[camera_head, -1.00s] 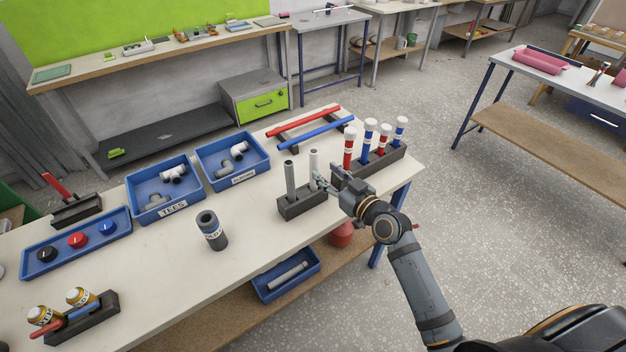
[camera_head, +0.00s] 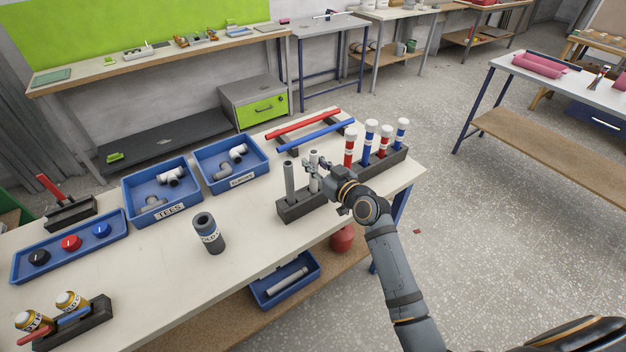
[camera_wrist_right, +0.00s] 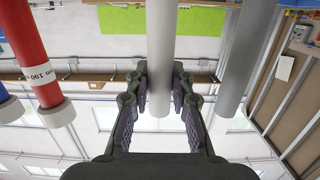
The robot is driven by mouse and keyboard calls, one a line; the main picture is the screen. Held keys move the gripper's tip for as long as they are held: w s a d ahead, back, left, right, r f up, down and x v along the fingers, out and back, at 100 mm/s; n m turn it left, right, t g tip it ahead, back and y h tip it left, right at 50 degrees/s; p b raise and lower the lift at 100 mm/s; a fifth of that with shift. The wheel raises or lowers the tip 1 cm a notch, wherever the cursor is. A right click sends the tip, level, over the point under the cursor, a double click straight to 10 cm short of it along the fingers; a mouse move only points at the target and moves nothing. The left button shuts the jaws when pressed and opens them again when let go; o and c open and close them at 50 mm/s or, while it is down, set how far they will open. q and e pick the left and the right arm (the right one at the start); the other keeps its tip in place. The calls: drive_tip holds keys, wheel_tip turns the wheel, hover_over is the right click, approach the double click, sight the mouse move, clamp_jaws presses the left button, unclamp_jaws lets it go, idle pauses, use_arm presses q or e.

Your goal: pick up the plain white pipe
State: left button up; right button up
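The plain white pipe (camera_head: 314,184) stands upright in a dark block holder (camera_head: 297,210) on the workbench, beside a darker grey pipe (camera_head: 289,180). My right gripper (camera_head: 317,163) is at the upper part of the white pipe. In the right wrist view, the white pipe (camera_wrist_right: 161,50) runs down the middle, between the two fingers of the right gripper (camera_wrist_right: 160,100). The fingers are apart, one on each side; whether they touch the pipe is unclear. The grey pipe (camera_wrist_right: 240,60) is to the right there. My left gripper is out of view.
A rack (camera_head: 384,160) with several red and blue white-capped pipes stands just right of the gripper. Red and blue bars (camera_head: 303,124) lie behind. A dark labelled cylinder (camera_head: 208,233) and blue trays (camera_head: 160,188) are to the left.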

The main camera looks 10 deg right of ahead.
sight(315, 153)
clamp_jaws()
drive_tip(key=shift+r, duration=0.15)
drive_tip(key=shift+r+p, duration=2.85)
drive_tip(key=shift+r, duration=0.6)
drive_tip(key=shift+f, duration=0.1)
